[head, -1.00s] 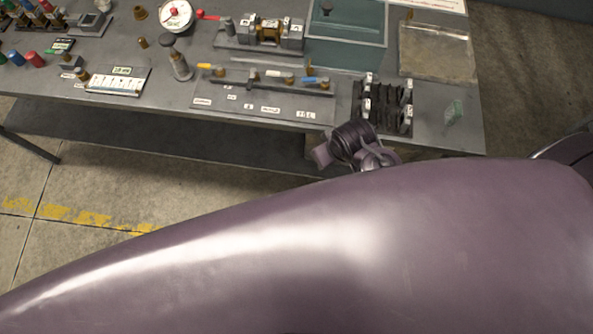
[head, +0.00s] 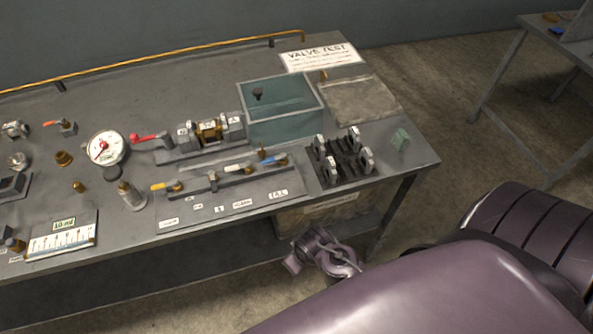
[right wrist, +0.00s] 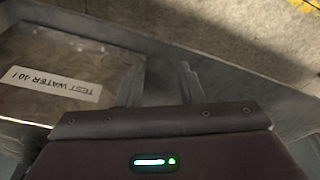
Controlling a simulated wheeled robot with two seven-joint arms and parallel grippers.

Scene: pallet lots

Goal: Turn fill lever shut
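The valve panel (head: 225,205) lies on the bench with a row of small levers. A blue-handled lever (head: 276,162) is at its right end, above the label that appears to read FILL (head: 279,194). A white-handled lever (head: 238,167) is mid-row and a yellow-handled one (head: 162,186) at the left. In the right wrist view my right gripper (right wrist: 160,85) has two fingers apart with nothing between them. In the head view its purple wrist end is below the bench's front edge, apart from the levers. My left gripper is not in view.
A red-handled valve block (head: 205,135), a gauge (head: 106,148), a teal tank (head: 285,118) and a black rack (head: 342,162) crowd around the panel. A TEST WATER box (right wrist: 50,75) is under the bench. Bare floor lies to the right.

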